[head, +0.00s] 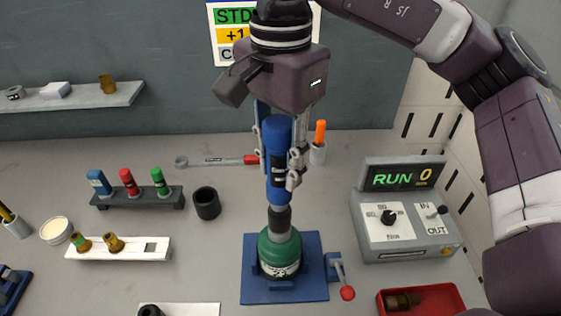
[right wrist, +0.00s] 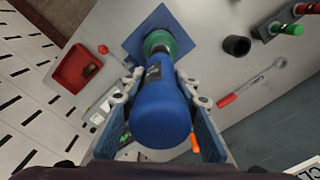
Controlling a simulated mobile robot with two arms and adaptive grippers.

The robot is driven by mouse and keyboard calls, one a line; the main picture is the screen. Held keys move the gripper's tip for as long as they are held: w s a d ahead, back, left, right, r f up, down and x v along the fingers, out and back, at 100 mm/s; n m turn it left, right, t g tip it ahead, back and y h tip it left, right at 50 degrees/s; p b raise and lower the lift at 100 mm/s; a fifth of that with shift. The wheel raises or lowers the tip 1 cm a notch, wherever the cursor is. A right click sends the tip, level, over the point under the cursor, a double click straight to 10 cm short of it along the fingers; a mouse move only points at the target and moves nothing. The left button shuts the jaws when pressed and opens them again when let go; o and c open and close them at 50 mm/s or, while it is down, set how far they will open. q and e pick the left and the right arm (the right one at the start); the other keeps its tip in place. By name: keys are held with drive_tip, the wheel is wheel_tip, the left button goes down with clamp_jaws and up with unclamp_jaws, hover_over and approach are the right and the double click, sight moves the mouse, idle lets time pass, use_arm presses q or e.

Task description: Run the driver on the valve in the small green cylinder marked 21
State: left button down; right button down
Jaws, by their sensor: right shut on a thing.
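My right gripper (head: 279,165) is shut on a blue driver (head: 277,145) and holds it upright. The driver's dark lower end (head: 279,220) sits over the top of a small green cylinder (head: 279,255), and the valve is hidden beneath it. The cylinder stands in a blue clamp base (head: 255,292) with a red-knobbed lever (head: 347,292) on its right. Its label is too small to read. In the right wrist view the driver (right wrist: 161,108) lies between the fingers, with the green cylinder (right wrist: 160,43) beyond. The left gripper is not in view.
A control box (head: 405,225) with a display reading RUN 0 (head: 402,177) stands at the right. A red tray (head: 445,300) is at the front right. A wrench (head: 220,161), a black cup (head: 206,204) and a rack of coloured tools (head: 135,198) are to the left.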

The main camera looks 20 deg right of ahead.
sight(281, 120)
idle(0.7)
drive_tip(key=shift+b, duration=0.35)
drive_tip(key=shift+r+p, duration=0.3)
drive_tip(key=shift+p, duration=0.35)
idle(1.2)
drive_tip(key=shift+r+p, duration=0.8)
drive_tip(key=shift+r, duration=0.1)
wheel_tip(281, 120, up, 4)
drive_tip(key=p, duration=0.4)
drive_tip(key=shift+r, duration=0.2)
